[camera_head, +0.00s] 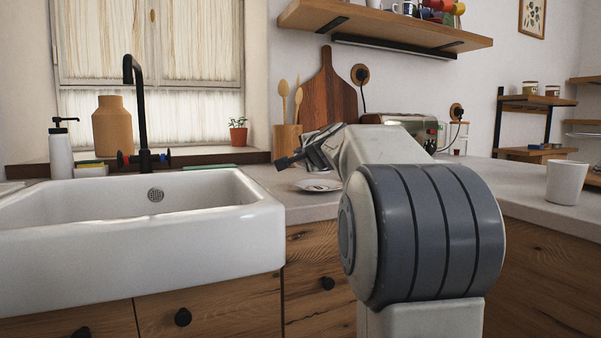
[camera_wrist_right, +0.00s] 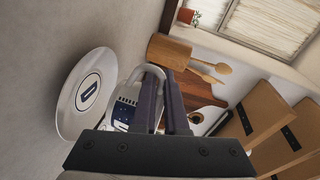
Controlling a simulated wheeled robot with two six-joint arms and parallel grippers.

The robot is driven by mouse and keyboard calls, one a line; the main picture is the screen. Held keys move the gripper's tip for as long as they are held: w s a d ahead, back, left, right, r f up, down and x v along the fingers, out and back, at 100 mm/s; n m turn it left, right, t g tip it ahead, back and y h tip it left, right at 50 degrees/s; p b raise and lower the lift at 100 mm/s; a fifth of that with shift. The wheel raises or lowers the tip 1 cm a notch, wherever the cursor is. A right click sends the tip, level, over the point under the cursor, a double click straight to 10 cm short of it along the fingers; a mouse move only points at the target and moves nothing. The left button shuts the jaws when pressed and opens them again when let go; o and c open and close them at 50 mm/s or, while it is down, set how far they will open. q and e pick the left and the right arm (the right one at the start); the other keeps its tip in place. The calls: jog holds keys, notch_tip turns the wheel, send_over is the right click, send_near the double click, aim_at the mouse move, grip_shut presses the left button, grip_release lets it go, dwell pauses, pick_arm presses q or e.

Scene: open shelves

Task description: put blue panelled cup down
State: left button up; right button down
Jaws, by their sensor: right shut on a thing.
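The blue panelled cup (camera_wrist_right: 124,112), white with a dark blue patterned panel, shows in the right wrist view, partly hidden by my fingers and gripper body. My right gripper (camera_wrist_right: 162,88) is shut on it at its white handle. In the head view my right gripper (camera_head: 288,161) is above the counter, near a white saucer (camera_head: 318,186); I cannot make out the cup there. The saucer, with a dark blue mark at its middle, also shows in the right wrist view (camera_wrist_right: 70,98), beside the cup and apparently empty. My left gripper is not in view.
A white sink (camera_head: 150,225) lies left of the counter. A wooden pot with spoons (camera_head: 287,140), a cutting board (camera_head: 328,88) and a toaster (camera_head: 405,121) stand behind the saucer. A plain white cup (camera_head: 566,182) stands at the right. A shelf (camera_head: 385,27) hangs above.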

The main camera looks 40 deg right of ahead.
aim_at(301, 167)
jog(key=shift+f+b, duration=1)
jog(key=shift+f, duration=0.6)
jog(key=shift+f+b, duration=0.35)
jog(key=c, duration=1)
grip_release()
jog(key=shift+o, duration=0.2)
jog(key=shift+s+r+p, duration=0.15)
jog(key=shift+r+p, duration=0.25)
jog(key=shift+p, duration=0.1)
jog(key=v, duration=1.1)
jog(key=shift+s+a, duration=0.2)
jog(key=shift+s, duration=0.15)
